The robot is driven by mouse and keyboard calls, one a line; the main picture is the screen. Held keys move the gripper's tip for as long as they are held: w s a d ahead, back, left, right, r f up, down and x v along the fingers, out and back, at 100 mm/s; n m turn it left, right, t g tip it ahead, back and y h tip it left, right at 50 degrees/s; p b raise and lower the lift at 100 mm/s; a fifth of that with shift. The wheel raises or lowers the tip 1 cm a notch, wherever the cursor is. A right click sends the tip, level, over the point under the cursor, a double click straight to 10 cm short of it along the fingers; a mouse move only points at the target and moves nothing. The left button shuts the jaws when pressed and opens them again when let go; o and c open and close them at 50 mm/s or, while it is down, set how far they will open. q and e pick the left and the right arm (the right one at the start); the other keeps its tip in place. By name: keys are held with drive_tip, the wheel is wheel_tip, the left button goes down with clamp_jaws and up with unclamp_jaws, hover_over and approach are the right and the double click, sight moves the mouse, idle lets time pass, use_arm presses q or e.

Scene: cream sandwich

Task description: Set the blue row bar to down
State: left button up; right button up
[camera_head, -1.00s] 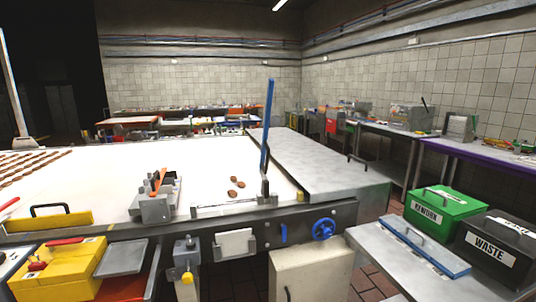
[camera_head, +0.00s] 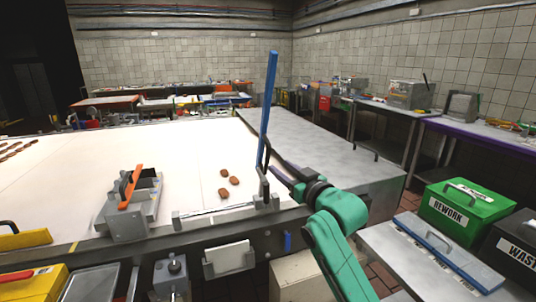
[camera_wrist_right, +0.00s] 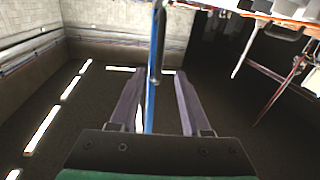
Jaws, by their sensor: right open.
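The blue row bar (camera_head: 269,100) stands nearly upright at the right part of the front edge of the white belt, on a grey mount. My right gripper (camera_head: 274,158) reaches in from the lower right to the lower part of the bar. In the right wrist view, the blue bar (camera_wrist_right: 153,90) runs between the two dark fingers of my open right gripper (camera_wrist_right: 154,75), with gaps showing on both sides. Whether either finger touches it cannot be told. My left gripper is out of view.
Several brown biscuits (camera_head: 229,180) lie on the white belt (camera_head: 110,150) left of the bar. A grey device with an orange handle (camera_head: 131,186) stands at the front edge. A grey cover (camera_head: 330,150) lies right of the bar. The green REWORK box (camera_head: 455,211) is farther right.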

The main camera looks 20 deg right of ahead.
sight(268, 159)
drive_tip(key=p+x, duration=0.1)
drive_tip(key=x, duration=0.8)
drive_tip(key=shift+f+p, duration=0.15)
drive_tip(key=shift+p, duration=0.15)
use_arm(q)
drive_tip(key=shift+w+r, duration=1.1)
use_arm(e)
drive_tip(key=shift+f, duration=0.1)
drive_tip(key=shift+w, duration=0.1)
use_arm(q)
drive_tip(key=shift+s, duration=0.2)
use_arm(e)
clamp_jaws()
